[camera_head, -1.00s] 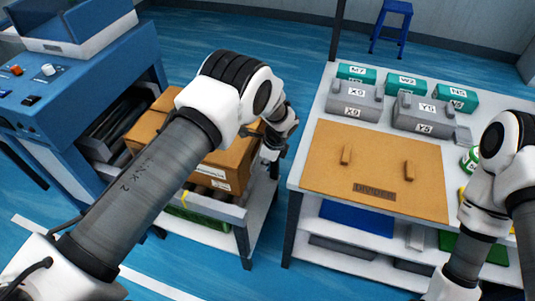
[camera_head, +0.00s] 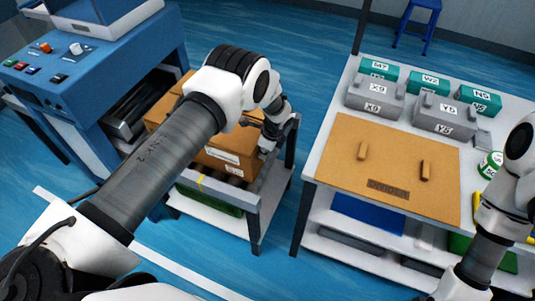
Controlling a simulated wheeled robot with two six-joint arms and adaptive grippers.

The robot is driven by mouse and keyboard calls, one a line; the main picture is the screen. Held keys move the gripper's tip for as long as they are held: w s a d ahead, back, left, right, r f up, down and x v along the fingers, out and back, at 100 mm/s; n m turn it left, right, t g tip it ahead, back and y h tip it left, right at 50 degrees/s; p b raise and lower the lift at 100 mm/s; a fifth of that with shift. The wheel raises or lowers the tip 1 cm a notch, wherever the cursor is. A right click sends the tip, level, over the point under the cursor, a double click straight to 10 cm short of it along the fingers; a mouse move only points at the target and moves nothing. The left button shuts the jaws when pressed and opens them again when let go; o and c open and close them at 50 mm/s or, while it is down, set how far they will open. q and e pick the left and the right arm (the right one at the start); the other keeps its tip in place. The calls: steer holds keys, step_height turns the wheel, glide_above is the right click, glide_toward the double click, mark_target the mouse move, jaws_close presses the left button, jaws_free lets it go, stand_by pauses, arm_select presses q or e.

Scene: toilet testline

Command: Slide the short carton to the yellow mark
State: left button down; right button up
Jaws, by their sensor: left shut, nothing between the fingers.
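A brown carton (camera_head: 236,143) lies on the roller stand, partly behind my left arm. More brown cardboard (camera_head: 166,106) shows on the other side of the arm; I cannot tell whether it is the same carton. My left gripper (camera_head: 265,149) is shut and empty, at the right side of the carton. It looks close to or touching that side. A small yellow mark (camera_head: 201,181) shows on the stand's front rail, below and left of the carton's label. My right gripper is out of view; only its arm shows at the right edge.
The roller stand (camera_head: 272,184) abuts a blue machine (camera_head: 75,80) at left. A white table (camera_head: 320,165) at right holds a brown board (camera_head: 385,165), grey boxes (camera_head: 444,115) and teal boxes (camera_head: 429,83). Blue floor separates stand and table. My left arm hides part of the stand.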

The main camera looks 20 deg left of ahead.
arm_select(q)
steer(key=a+b, duration=0.4)
steer(key=a, duration=1.3)
steer(key=shift+w+a+b, duration=0.35)
steer(key=shift+a, duration=0.05)
steer(key=shift+d, duration=0.1)
